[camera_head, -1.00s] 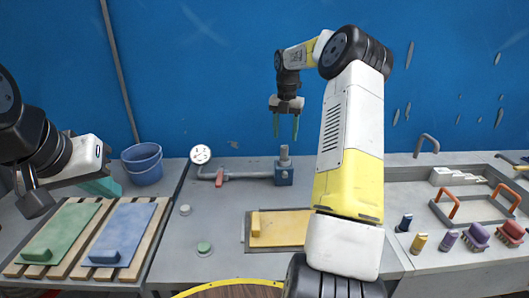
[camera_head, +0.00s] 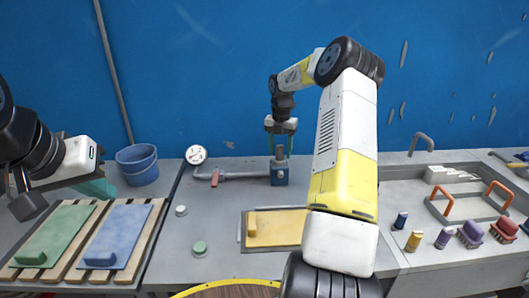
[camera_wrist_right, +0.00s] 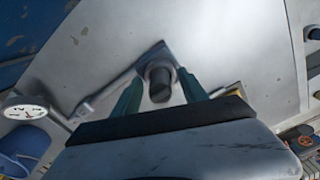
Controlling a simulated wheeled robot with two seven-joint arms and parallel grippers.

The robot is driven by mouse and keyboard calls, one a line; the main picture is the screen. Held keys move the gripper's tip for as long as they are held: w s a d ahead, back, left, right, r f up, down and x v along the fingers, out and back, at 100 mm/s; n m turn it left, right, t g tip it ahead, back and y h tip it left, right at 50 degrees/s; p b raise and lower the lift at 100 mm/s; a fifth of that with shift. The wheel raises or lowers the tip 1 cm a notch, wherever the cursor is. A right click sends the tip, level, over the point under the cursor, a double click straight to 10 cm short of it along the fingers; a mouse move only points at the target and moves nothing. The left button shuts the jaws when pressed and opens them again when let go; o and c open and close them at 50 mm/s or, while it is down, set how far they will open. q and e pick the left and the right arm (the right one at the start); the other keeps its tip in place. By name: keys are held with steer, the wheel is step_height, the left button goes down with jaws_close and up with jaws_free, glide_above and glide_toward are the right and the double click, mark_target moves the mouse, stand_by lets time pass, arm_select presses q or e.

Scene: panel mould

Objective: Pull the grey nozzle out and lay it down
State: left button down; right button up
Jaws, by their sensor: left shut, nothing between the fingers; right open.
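My right gripper (camera_head: 279,150) is open, fingers pointing down, right over the nozzle. In the right wrist view the nozzle (camera_wrist_right: 160,82) shows between the two green fingers (camera_wrist_right: 162,92), with gaps on both sides. My left gripper (camera_head: 103,190) is shut and empty at the left, above the far end of the panels; its fingertips show only partly.
A pipe with a red lever (camera_head: 214,179) and a gauge (camera_head: 196,155) join the block from the left. A yellow panel (camera_head: 275,229) lies in front. A blue bucket (camera_head: 138,164) and green and blue panels stand left. A sink and several coloured items are right.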

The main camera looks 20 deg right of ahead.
mark_target(280, 146)
jaws_close()
steer(key=shift+r, duration=0.15)
steer(key=shift+r, duration=2.3)
steer(key=shift+r, duration=2)
